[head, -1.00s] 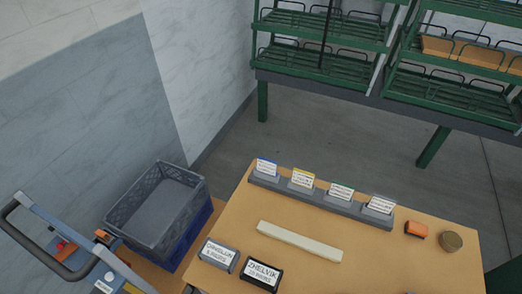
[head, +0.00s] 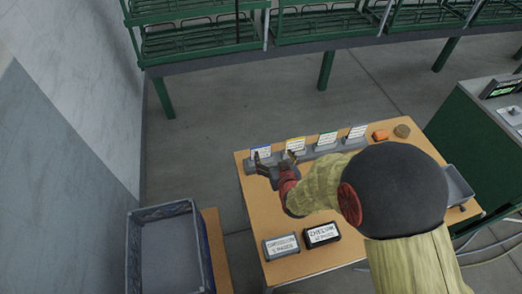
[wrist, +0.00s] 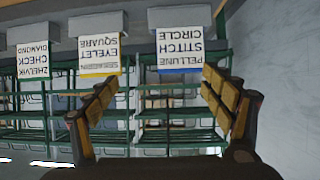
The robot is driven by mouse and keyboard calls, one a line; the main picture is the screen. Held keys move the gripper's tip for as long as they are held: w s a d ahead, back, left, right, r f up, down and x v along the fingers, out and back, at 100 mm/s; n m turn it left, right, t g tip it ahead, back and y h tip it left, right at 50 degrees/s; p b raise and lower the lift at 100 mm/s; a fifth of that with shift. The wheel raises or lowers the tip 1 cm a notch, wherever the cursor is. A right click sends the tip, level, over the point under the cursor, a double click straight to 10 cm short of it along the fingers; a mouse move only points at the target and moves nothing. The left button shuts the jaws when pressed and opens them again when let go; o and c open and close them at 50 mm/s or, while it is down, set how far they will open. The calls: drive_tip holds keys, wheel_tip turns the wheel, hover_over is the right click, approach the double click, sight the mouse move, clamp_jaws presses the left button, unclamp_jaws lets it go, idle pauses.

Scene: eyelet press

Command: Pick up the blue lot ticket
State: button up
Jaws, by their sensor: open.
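My gripper (head: 274,160) is open and empty just in front of the holder's left end. In the wrist view, the ticket lies between the fingers (wrist: 160,82), nearer the right finger. I cannot tell that either finger touches it.
The yellow ticket (head: 295,144) stands close beside it, then the green ticket (head: 327,139) and a pale one (head: 357,132). Two label blocks (head: 281,246) (head: 322,235) sit at the table's front. A crate (head: 168,252) stands left; an orange block (head: 380,135) lies back right.

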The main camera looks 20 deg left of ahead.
sight(261, 150)
drive_tip(key=shift+n+y, duration=0.3)
drive_tip(key=shift+y, duration=0.1)
drive_tip(key=w+a+f, duration=0.1)
drive_tip(key=a, duration=0.1)
drive_tip(key=w+a+f+b, duration=0.1)
drive_tip(key=a+f, duration=0.1)
drive_tip(key=w+a+f, duration=0.1)
drive_tip(key=a, duration=0.2)
drive_tip(key=shift+w+a+f, duration=0.1)
drive_tip(key=shift+w+f, duration=0.15)
drive_tip(key=shift+f, duration=0.1)
drive_tip(key=c, duration=1.1)
